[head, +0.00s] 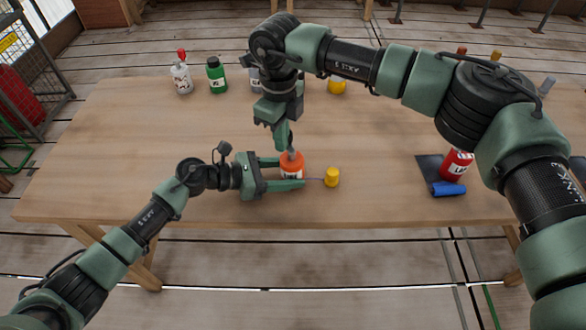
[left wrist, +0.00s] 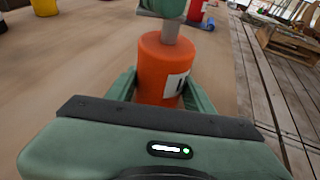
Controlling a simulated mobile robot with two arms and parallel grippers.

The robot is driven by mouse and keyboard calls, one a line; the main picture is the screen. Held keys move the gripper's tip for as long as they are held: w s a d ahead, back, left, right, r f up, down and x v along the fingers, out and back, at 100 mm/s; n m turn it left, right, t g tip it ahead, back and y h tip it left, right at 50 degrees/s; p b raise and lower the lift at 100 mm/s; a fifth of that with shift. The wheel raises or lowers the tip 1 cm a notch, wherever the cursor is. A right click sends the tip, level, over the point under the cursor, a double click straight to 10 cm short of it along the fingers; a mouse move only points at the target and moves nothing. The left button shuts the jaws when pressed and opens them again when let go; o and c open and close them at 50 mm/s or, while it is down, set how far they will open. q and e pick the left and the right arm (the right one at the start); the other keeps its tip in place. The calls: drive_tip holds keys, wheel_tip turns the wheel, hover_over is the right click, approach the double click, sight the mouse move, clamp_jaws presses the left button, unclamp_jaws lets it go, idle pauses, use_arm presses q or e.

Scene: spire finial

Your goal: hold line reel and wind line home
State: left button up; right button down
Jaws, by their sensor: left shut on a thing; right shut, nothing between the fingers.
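The orange line reel (head: 292,160) with a white label stands upright on the wooden table; it fills the middle of the left wrist view (left wrist: 160,65). My left gripper (head: 290,173) is shut on the reel, one finger on each side. A grey post (left wrist: 168,31) rises from the reel's top. My right gripper (head: 287,142) is shut and points down right above the reel at this post; whether it touches is hard to tell. A thin line (head: 314,180) runs from the reel to a small yellow cylinder (head: 332,177) on the right.
A red labelled can (head: 456,164) and a blue roll (head: 448,189) are on a dark mat (head: 428,168) at the right. A white bottle (head: 181,78), a green bottle (head: 216,76) and a yellow item (head: 337,87) stand at the back. The table's left part is clear.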

drive_tip(key=shift+w+d, duration=0.1)
drive_tip(key=shift+w, duration=0.3)
drive_tip(key=shift+s, duration=0.1)
drive_tip(key=shift+s+a, duration=0.15)
drive_tip(key=shift+a, duration=0.1)
wheel_tip(320, 180, up, 7)
idle(0.8)
idle(0.5)
drive_tip(key=shift+s+a+f+n+t+y, duration=0.1)
drive_tip(key=shift+f+n+t+y, duration=0.4)
drive_tip(key=shift+n, duration=4.5)
drive_tip(key=shift+s+a+f+n+t+h, duration=0.15)
drive_tip(key=shift+f+n, duration=0.6)
drive_tip(key=shift+n, duration=4.25)
drive_tip(key=shift+w+a+f+n+t+y, duration=0.1)
drive_tip(key=shift+f+n+t+y, duration=0.4)
drive_tip(key=shift+n, duration=4.5)
